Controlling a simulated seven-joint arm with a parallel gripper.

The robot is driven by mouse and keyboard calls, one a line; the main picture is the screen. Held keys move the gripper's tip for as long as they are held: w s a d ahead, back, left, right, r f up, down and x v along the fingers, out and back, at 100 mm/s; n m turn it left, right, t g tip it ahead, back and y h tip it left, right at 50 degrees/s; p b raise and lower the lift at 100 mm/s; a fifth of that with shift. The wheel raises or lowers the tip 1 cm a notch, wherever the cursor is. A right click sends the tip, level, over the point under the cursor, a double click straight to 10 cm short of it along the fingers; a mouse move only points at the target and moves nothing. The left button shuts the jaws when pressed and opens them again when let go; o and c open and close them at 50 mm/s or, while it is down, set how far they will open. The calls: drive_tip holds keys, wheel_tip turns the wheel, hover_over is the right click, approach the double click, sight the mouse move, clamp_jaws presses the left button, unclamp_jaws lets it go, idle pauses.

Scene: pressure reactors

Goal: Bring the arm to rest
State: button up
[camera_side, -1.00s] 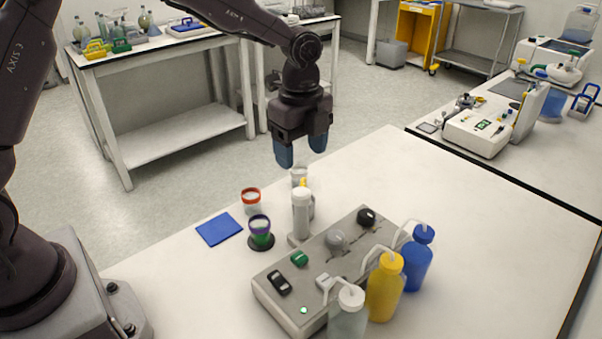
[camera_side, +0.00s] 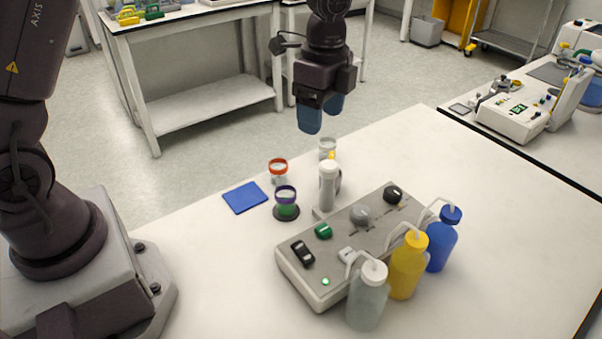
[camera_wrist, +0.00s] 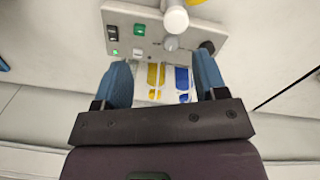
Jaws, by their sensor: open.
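My gripper (camera_side: 321,114) hangs in the air above the far edge of the white bench, with blue fingertips pointing down. In the wrist view my gripper (camera_wrist: 164,82) has its two blue fingers wide apart with nothing held between them. Below and nearer the camera is the grey reactor control box (camera_side: 322,263) with knobs, a black switch and a lit green lamp. A white-capped cylinder (camera_side: 328,187) stands upright at its back edge. The box also shows in the wrist view (camera_wrist: 122,15).
Blue (camera_side: 441,240), yellow (camera_side: 407,267) and clear (camera_side: 367,297) wash bottles stand along the box's near right side. Cups with red (camera_side: 278,168), purple (camera_side: 286,198) and white (camera_side: 327,148) rims stand behind it, near a blue pad (camera_side: 245,197). The bench's right side is clear.

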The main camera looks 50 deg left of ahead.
drive_tip(key=s+a+r+n+t, duration=0.2)
drive_tip(key=s+r+n, duration=0.3)
drive_tip(key=s, duration=0.6)
drive_tip(key=s+a+r+n+t, duration=0.3)
drive_tip(key=s+r+n, duration=0.3)
drive_tip(key=s, duration=0.5)
drive_tip(key=n+t, duration=0.1)
drive_tip(key=n, duration=0.1)
drive_tip(key=shift+r+n, duration=0.15)
drive_tip(key=shift+n, duration=0.25)
